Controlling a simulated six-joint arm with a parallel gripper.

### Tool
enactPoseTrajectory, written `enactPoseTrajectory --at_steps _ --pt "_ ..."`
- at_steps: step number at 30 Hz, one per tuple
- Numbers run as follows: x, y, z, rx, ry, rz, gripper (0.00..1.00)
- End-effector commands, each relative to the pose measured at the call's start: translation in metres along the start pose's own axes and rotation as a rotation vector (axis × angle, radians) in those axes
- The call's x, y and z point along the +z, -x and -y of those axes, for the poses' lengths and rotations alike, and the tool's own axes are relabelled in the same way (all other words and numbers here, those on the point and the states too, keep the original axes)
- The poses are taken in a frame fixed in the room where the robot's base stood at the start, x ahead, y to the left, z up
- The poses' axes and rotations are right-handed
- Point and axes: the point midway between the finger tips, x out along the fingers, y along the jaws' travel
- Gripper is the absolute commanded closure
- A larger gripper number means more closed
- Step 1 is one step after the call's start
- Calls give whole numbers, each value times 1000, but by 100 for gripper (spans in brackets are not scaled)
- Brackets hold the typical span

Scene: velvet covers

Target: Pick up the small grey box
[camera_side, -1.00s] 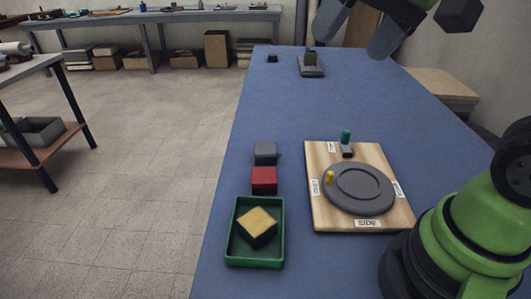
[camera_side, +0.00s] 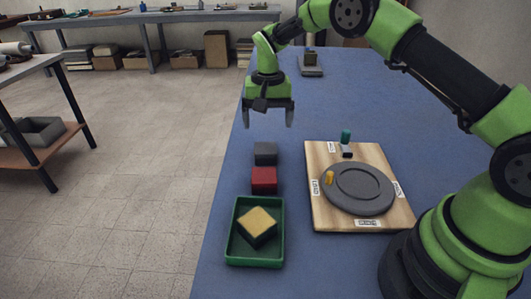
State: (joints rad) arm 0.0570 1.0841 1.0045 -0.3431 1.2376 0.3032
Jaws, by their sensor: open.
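The small grey box (camera_side: 265,153) sits on the blue table near its left edge, just behind a red box (camera_side: 264,180). My gripper (camera_side: 268,122) points down above and a little behind the grey box in the picture, with its two fingers spread apart. Nothing is between the fingers. The gripper appears clear of the box, though its exact height is hard to tell.
A green tray (camera_side: 233,250) holding a yellow-topped block (camera_side: 258,227) stands in front of the red box. To the right is a wooden board (camera_side: 320,215) with a dark round plate (camera_side: 372,190), a yellow peg (camera_side: 329,178) and a green-topped piece (camera_side: 346,136). The table behind is mostly clear.

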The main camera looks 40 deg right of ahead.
Motion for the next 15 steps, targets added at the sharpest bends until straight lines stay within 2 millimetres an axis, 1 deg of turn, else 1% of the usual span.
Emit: enactPoseTrajectory --at_steps 1,6,11,15 --pt "0 -8 0 3 -1 4 11" --pt "0 -34 0 2 0 3 11" --pt "0 -46 0 1 -1 2 11" --pt "-2 -64 3 1 -1 3 11"
